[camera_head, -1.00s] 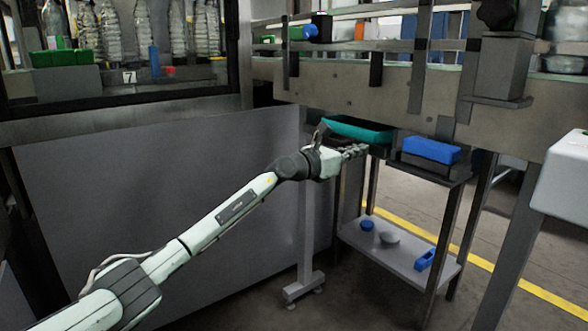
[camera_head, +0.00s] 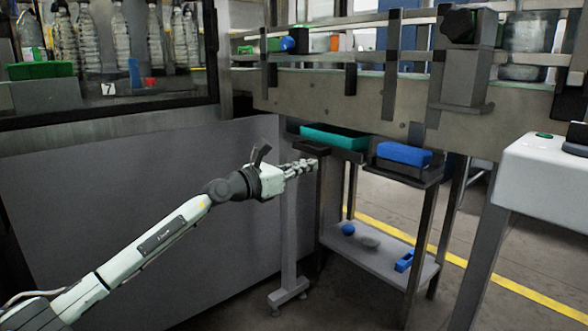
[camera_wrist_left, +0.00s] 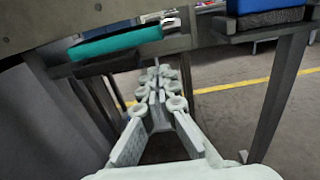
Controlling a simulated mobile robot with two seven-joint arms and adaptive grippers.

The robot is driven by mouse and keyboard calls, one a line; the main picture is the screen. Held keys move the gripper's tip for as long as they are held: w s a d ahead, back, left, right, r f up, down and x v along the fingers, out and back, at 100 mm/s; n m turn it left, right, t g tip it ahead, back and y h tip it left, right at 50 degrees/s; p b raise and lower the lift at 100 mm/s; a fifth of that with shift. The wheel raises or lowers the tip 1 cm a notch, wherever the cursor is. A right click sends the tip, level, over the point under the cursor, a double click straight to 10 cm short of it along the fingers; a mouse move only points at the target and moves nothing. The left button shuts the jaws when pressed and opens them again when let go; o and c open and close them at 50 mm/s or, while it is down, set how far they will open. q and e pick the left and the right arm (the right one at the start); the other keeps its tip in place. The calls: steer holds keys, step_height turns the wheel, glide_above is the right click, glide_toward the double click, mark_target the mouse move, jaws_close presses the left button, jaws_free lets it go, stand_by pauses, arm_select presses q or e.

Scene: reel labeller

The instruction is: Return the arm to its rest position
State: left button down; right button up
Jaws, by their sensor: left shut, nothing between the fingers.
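My left arm comes in from the lower left in the head view. Its gripper (camera_head: 302,167) is shut and empty, held in the air in front of the grey machine panel (camera_head: 130,200) and to the left of the side table. It also shows in the left wrist view (camera_wrist_left: 158,72), with its fingertips together and nothing between them. A teal tray (camera_head: 335,137) lies beyond and above the fingertips, apart from them; it also shows in the left wrist view (camera_wrist_left: 115,43). My right gripper is not in view.
A blue box (camera_head: 404,154) sits on the side table, below the conveyor frame (camera_head: 330,98). The table's lower shelf (camera_head: 375,260) holds small blue items and a grey one. Table legs stand close to the gripper's right. Bottles stand behind glass at upper left.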

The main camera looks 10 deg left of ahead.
arm_select(q)
steer(key=s+a+f+n+y+p, duration=0.1)
steer(key=s+a+f+n+y, duration=0.5)
steer(key=n, duration=0.5)
steer(key=s+a+f+n+t+y+p, duration=0.1)
steer(key=s+a+f+n+y, duration=0.3)
steer(key=f+n, duration=0.55)
steer(key=s+a+f+n+y+p, duration=0.1)
steer(key=s+a+f+n+y, duration=0.45)
steer(key=n, duration=0.65)
steer(key=s+a+f+n+g, duration=0.2)
steer(key=s+f+n+g, duration=0.4)
steer(key=s+f, duration=0.85)
steer(key=s+f+n+g+h, duration=0.1)
steer(key=s+f+g, duration=0.1)
steer(key=s, duration=0.3)
steer(key=s+d+f+n+g+h+p, duration=0.1)
steer(key=s+f+g, duration=0.1)
steer(key=s, duration=0.4)
steer(key=s+d+f+n+g+h, duration=0.1)
steer(key=s+f+g, duration=0.1)
steer(key=s+f, duration=0.2)
steer(key=shift+s+f, duration=0.25)
steer(key=shift+s, duration=0.8)
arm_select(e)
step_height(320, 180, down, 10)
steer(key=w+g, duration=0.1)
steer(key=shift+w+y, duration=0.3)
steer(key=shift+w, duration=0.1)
